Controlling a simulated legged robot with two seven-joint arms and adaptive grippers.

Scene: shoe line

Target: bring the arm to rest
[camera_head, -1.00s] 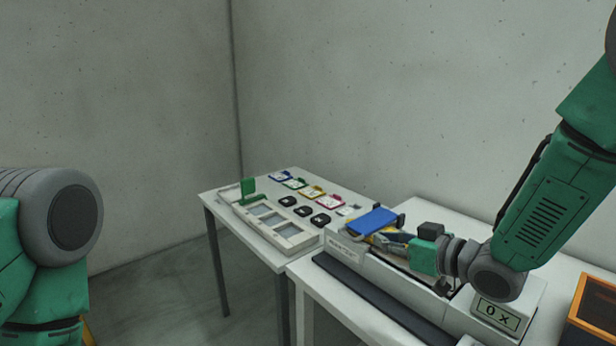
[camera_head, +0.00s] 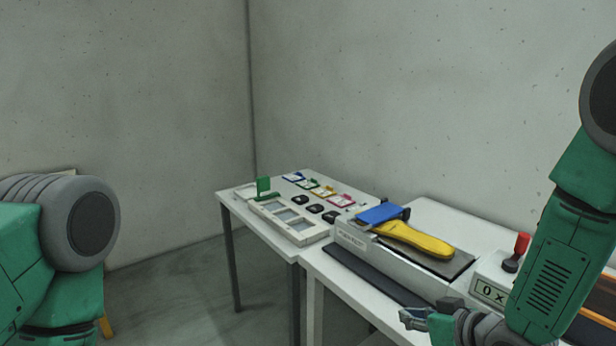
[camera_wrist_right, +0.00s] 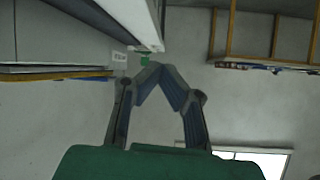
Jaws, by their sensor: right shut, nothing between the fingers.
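My right gripper (camera_head: 404,318) is at the lower middle of the head view, in front of the right-hand table's front edge. In the right wrist view its fingertips (camera_wrist_right: 158,72) meet, with nothing between them. My right arm comes down from the right edge of the head view. My left arm shows only as a green and grey link at the left edge; its gripper is outside the frame.
A yellow shoe-shaped piece (camera_head: 418,240) with a blue block (camera_head: 380,214) lies on the grey station (camera_head: 357,243). A 0 X display box (camera_head: 492,290) with a red-topped lever (camera_head: 520,247) stands beside it. The left table (camera_head: 237,207) holds a white tray (camera_head: 313,237), coloured cards and black pieces.

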